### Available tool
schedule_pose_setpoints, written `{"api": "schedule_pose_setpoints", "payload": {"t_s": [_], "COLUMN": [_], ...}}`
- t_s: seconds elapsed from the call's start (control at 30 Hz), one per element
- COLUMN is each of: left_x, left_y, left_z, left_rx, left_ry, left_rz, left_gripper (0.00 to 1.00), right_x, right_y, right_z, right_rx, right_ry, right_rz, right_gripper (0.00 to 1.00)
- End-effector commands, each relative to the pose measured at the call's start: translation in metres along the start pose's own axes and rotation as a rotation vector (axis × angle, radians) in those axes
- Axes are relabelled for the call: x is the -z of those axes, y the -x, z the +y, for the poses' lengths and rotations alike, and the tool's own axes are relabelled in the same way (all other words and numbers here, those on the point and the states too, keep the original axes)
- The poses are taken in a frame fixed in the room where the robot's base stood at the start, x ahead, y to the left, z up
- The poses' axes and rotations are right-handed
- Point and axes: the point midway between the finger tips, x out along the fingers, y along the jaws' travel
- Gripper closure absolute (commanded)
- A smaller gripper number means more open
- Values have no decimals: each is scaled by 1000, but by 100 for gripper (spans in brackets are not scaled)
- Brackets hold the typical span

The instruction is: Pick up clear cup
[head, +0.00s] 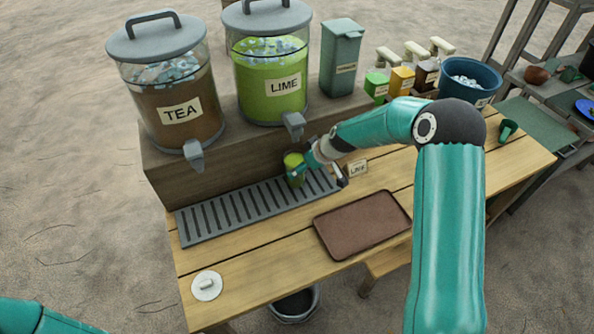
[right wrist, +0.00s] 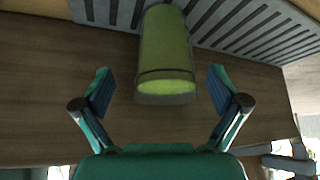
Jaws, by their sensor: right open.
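The cup (head: 294,170) looks full of green liquid and stands upright on the slotted drip tray (head: 243,211), below the tap of the lime dispenser. My right gripper (head: 308,163) is at the cup's right side, partly hiding it. In the right wrist view the cup (right wrist: 166,50) lies between the two spread fingers (right wrist: 160,80), with a gap on each side. The right gripper is open and holds nothing. Only a bit of my left arm shows at the bottom left; its gripper is out of view.
The lime dispenser (head: 272,85) and tea dispenser (head: 175,105) stand on a wooden riser (head: 165,175) behind the drip tray. A brown tray (head: 362,222) and a white lid (head: 207,285) lie on the table's front.

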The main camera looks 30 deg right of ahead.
Motion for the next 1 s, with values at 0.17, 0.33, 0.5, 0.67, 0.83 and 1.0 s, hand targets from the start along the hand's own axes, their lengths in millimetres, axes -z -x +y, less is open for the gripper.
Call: {"api": "schedule_pose_setpoints", "payload": {"t_s": [0.17,0.33,0.5,0.67,0.83,1.0], "left_x": [0,0,0,0,0,0], "left_y": [16,21,21,21,21,21], "left_z": [6,8,8,8,8,8], "left_rx": [0,0,0,0,0,0], "left_ry": [0,0,0,0,0,0], "left_rz": [0,0,0,0,0,0], "left_gripper": [60,60,60,60,60,60], "right_x": [7,7,7,7,6,6], "right_y": [-18,-40,-48,-48,-47,-47], "right_z": [-6,-6,-6,-6,-6,-6], "right_rx": [4,1,0,0,1,1], "right_ry": [2,0,1,1,1,0], "right_rz": [-3,-1,0,0,0,-1], "right_gripper": [3,3,3,3,31,60]}}
